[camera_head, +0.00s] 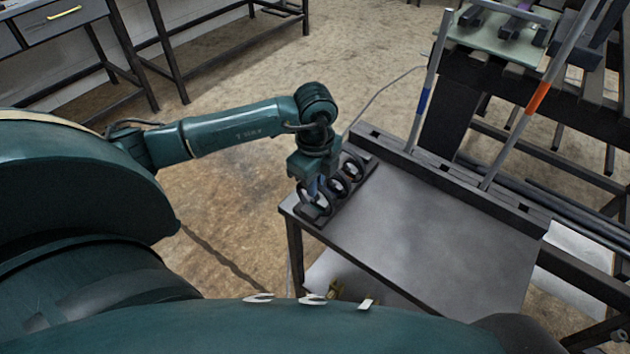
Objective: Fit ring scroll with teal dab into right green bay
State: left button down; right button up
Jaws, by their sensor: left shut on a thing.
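My left gripper (313,186) points down at the left end of the dark table and is shut on a dark ring scroll (317,207). This is the nearest of the dark rings standing in a row in a low black rack (349,200). Two more rings, a middle one (338,187) and a far one (356,166), stand behind it. The fingers partly hide the nearest ring. I cannot make out a teal dab on any ring. A pale green board (489,38) with dark blocks lies at the top right; I cannot tell its bays apart. My right gripper is not in view.
A slotted dark rail (445,176) runs along the table's far edge. A blue-banded pole (428,85) and an orange-banded pole (540,95) rise from it, between the table and the green board. The table top (430,240) is bare right of the rack.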

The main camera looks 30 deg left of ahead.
pick_arm(q)
jog(key=shift+r, duration=0.2)
jog(key=shift+r+p, duration=1.2)
jog(key=shift+r, duration=0.05)
jog(key=shift+r, duration=0.1)
